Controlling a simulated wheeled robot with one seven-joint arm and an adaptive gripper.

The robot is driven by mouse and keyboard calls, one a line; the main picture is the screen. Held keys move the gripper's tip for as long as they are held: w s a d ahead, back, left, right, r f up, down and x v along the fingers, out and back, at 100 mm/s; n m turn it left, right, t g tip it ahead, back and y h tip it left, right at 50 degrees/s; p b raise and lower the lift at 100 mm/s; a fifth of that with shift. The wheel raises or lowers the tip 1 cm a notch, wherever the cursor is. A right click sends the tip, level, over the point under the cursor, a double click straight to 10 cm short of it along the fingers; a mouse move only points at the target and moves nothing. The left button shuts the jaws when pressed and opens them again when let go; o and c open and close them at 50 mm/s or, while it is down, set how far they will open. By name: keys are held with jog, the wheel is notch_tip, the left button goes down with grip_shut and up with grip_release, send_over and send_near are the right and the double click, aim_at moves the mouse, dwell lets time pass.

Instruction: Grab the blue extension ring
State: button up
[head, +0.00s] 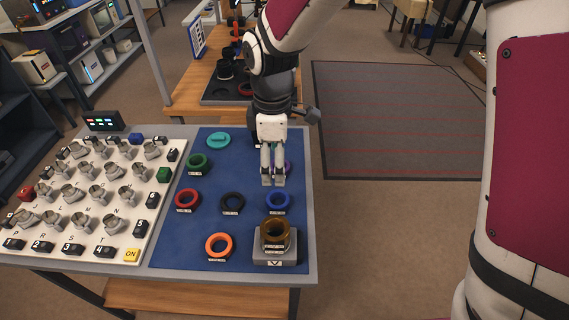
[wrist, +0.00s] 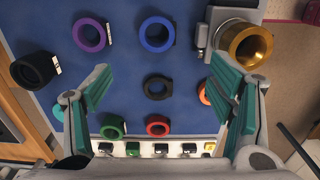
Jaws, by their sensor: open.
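The blue extension ring (head: 268,203) lies flat on the blue mat (head: 180,240), with a small label at its near edge. It also shows at the top middle of the wrist view (wrist: 157,48), beyond my fingertips and between their lines. My gripper (head: 273,183) points down above the mat, just behind the blue ring in the head view. The gripper is open and not touching the ring.
A black ring (head: 222,202) lies left of the blue one. A purple ring (wrist: 76,36) is partly hidden behind my gripper in the head view. A gold ring (head: 265,236) on a grey stand is nearer. Red, green and orange rings lie around. A white button panel (head: 125,225) fills the left.

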aim_at(278, 199)
jog(key=f, duration=1.4)
jog(key=shift+w+d, duration=0.2)
jog(key=shift+r, duration=0.1)
jog(key=c, duration=1.3)
jog(key=shift+r, duration=0.1)
